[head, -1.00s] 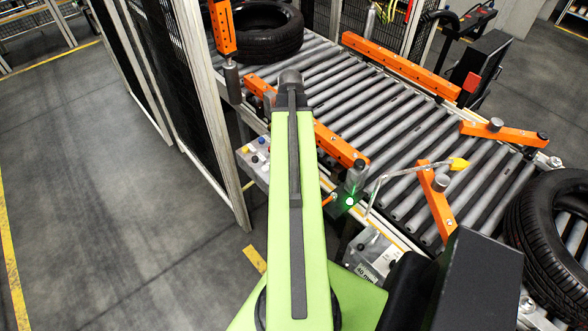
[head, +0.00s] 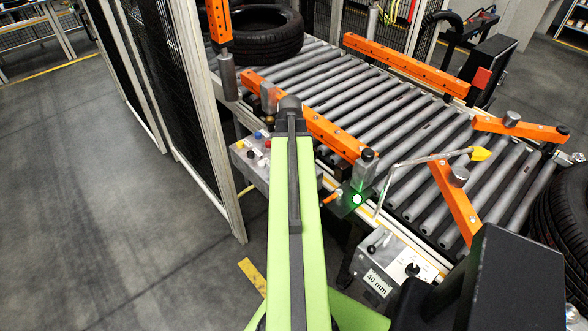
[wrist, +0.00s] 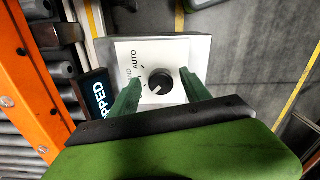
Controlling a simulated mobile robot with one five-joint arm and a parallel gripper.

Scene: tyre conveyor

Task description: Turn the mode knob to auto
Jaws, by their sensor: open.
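In the wrist view, the mode knob (wrist: 161,81) is a round black knob on a white panel (wrist: 172,48). AUTO is printed on the panel at the knob's upper left, with a partly hidden label ending in ND below it. The knob's white mark points to the lower left, not at AUTO. My gripper (wrist: 160,77) is open, with one green finger on each side of the knob in the picture. I cannot tell whether the fingers touch it. In the head view, my arm hides the gripper and knob.
A dark display (wrist: 96,97) reading PPED and an orange bar (wrist: 25,75) lie left of the panel. In the head view, a button box (head: 250,160) is left of my arm, the roller conveyor (head: 400,125) right. A 40 mm box (head: 392,262) stands nearer. Left floor is clear.

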